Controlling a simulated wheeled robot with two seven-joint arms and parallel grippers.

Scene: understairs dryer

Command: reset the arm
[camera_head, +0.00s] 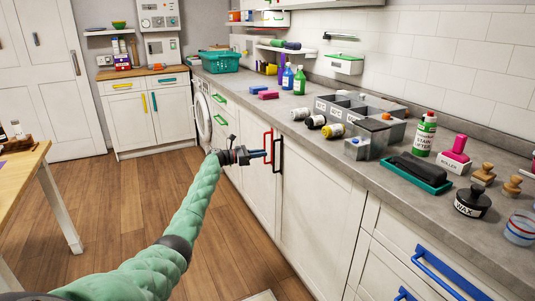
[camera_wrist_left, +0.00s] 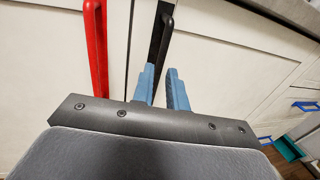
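My left arm in its green sleeve reaches in from the bottom left in the head view. Its left gripper (camera_head: 267,156) is at the front of the lower cabinets, close to a red handle (camera_head: 266,143) and a black handle (camera_head: 278,156). In the left wrist view the two blue fingers (camera_wrist_left: 163,82) stand apart with no object seen held between them. The black handle (camera_wrist_left: 160,38) lies just beyond the fingertips, partly hidden by a finger; I cannot tell if they touch. The red handle (camera_wrist_left: 96,48) is left of the fingers. My right gripper is not in view.
The grey counter (camera_head: 310,158) above the cabinets carries bottles, a divided grey bin (camera_head: 362,106), a green tray (camera_head: 415,173) and a teal basket (camera_head: 221,61). A wooden table (camera_head: 18,172) stands at the left. The wooden floor (camera_head: 120,200) between is clear.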

